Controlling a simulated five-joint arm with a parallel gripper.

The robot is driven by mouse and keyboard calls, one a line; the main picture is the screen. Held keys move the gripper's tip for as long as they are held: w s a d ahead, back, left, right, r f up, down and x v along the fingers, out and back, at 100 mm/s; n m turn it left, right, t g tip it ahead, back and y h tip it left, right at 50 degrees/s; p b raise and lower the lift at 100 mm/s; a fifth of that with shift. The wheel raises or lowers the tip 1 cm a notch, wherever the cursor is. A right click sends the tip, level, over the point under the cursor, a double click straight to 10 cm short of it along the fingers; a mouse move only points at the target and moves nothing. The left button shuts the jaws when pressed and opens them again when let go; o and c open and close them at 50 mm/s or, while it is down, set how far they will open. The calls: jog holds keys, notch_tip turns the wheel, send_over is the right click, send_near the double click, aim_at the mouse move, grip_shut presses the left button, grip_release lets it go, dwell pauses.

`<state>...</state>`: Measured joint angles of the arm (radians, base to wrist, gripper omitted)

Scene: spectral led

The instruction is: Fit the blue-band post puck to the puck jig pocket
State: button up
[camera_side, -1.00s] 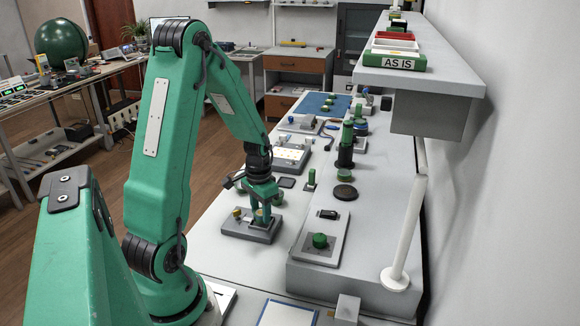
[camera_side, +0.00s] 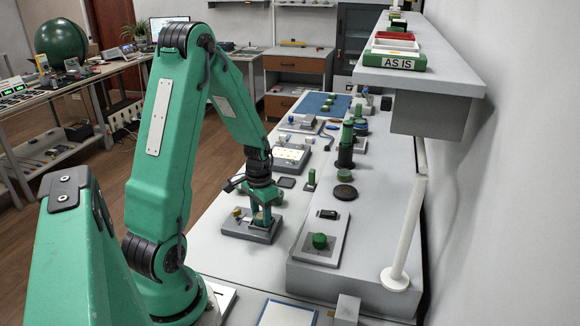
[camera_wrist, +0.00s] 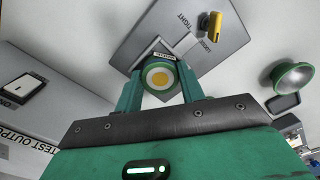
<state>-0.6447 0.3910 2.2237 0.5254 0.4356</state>
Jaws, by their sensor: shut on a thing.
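My gripper (camera_side: 262,219) is shut on a round puck (camera_wrist: 159,78), which shows a yellow centre, a pale ring and a green rim in the wrist view. The gripper is low over the jig's right half. The fingers and puck cover the spot beneath, so I cannot tell whether the puck sits in a pocket. A yellow piece (camera_wrist: 215,24) stands on the jig.
A green knobbed puck (camera_side: 320,240) sits on a grey plate on the raised ledge at right. A green funnel-shaped thing (camera_wrist: 293,77) is beside the jig in the wrist view. A dark disc (camera_side: 345,192) and a dark-green post (camera_side: 346,150) stand farther back.

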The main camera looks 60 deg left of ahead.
dwell(0.4)
jog(key=o, duration=1.1)
jog(key=shift+f, duration=0.1)
jog(key=shift+r, duration=4)
